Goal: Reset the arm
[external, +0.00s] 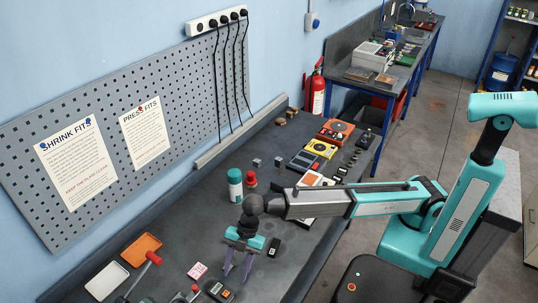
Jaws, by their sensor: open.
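My gripper (238,270) hangs at the end of my teal and grey arm, pointing down over the dark workbench (215,207). Its two purple-grey fingers are apart, and I see nothing held between them. The arm reaches out level from the right, with its end over the front half of the bench. A small dark device (273,247) lies just right of the gripper. A dark meter with small coloured parts (220,291) lies below and left of it. Whether the fingertips touch the bench, I cannot tell.
A teal-and-white bottle (235,186) and a red-capped bottle (250,180) stand behind the gripper. Orange (137,249) and white (107,281) trays lie left, near a red-knobbed lever (153,258). Boxed devices (319,148) fill the bench farther back. Bare bench lies left of the bottles.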

